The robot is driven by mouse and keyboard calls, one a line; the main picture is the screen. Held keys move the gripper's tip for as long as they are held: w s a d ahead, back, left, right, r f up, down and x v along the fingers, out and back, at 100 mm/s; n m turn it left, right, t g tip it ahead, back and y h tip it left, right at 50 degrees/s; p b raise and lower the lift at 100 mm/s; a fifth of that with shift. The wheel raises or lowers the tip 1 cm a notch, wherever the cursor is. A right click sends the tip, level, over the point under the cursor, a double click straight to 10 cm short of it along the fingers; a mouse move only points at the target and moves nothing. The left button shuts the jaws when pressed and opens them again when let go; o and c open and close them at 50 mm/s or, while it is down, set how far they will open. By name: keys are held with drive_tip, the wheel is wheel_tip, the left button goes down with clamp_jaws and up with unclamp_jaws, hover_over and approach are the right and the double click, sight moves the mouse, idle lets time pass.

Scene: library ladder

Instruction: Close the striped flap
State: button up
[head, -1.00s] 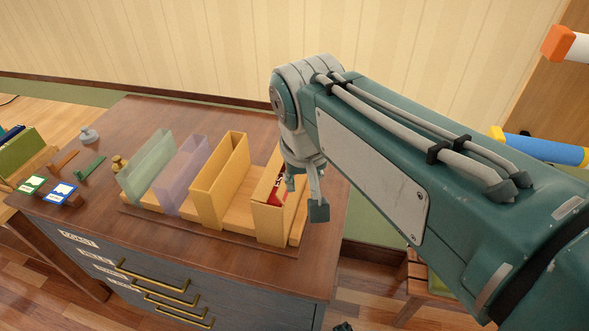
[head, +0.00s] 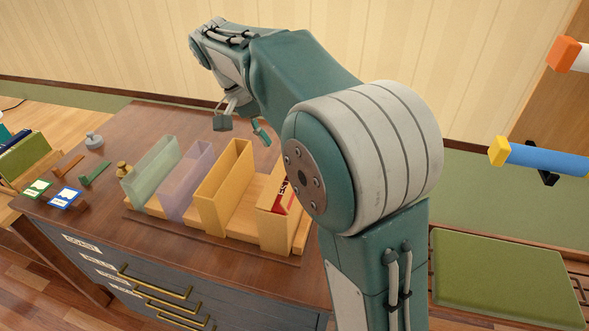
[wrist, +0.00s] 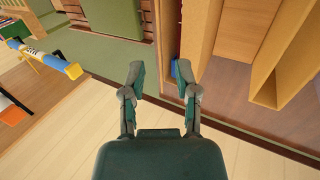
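I cannot pick out a striped flap for certain in either view. A red item with white marks (head: 284,196) shows in the top of the rightmost yellow holder (head: 281,226) on the desk; my arm partly hides it. My gripper (head: 243,127) is in the air above the back of the desk, behind the row of holders in the picture. In the wrist view my gripper (wrist: 160,78) has its two fingers apart, with nothing between them. A small blue thing (wrist: 176,69) shows beside the right fingertip, seemingly beyond it.
The dark wooden desk (head: 130,113) carries another yellow holder (head: 223,186), a purple holder (head: 184,183) and a green holder (head: 149,172). A green-topped bench (head: 505,270) is at right. In the wrist view, wooden compartments (wrist: 232,45) are at right.

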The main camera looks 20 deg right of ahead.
drive_tip(key=x, duration=0.9)
drive_tip(key=shift+s+d+f, duration=0.1)
drive_tip(key=shift+d+f, duration=0.05)
drive_tip(key=shift+f, duration=0.1)
drive_tip(key=shift+c, duration=0.3)
clamp_jaws()
